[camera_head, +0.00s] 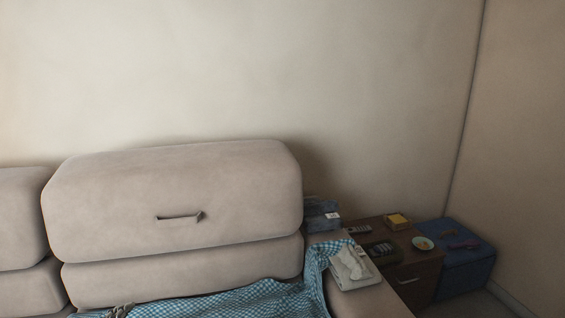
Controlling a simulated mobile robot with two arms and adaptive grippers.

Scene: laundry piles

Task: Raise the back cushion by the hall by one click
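A beige back cushion (230,187) with a small dark pull strap (180,216) on its front stands on the sofa, in the middle of the head view. It sits above a lower beige back section (190,273), with a dark seam between them. Another back cushion (18,220) is cut off at the left edge. I cannot tell from this view which cushion is by the hall. Neither of my grippers is in view.
A blue checked cloth (255,301) lies on the seat and armrest. A brown side table (412,262) holds remotes, a yellow box (397,221) and a dish (423,243). A blue box (463,279) stands in the corner.

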